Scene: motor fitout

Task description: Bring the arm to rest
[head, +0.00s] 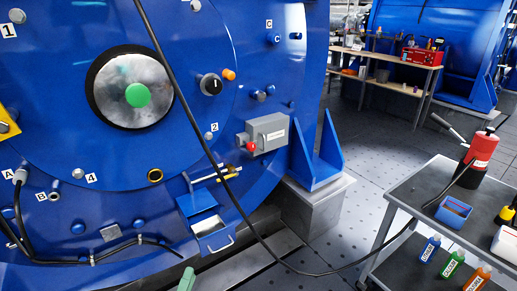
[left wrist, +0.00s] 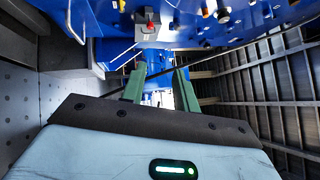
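My left gripper (left wrist: 159,88) shows in the left wrist view with its two green fingers apart and nothing held between them. In the head view only a green tip of my left gripper (head: 186,280) shows at the bottom edge, below the blue motor housing (head: 235,140). A small open blue drawer with a metal handle (head: 214,236) is above and to the right of this tip. My right gripper is in neither view.
A grey box with a red knob (head: 265,133) juts from the housing. Some floor (head: 360,165) between is clear.

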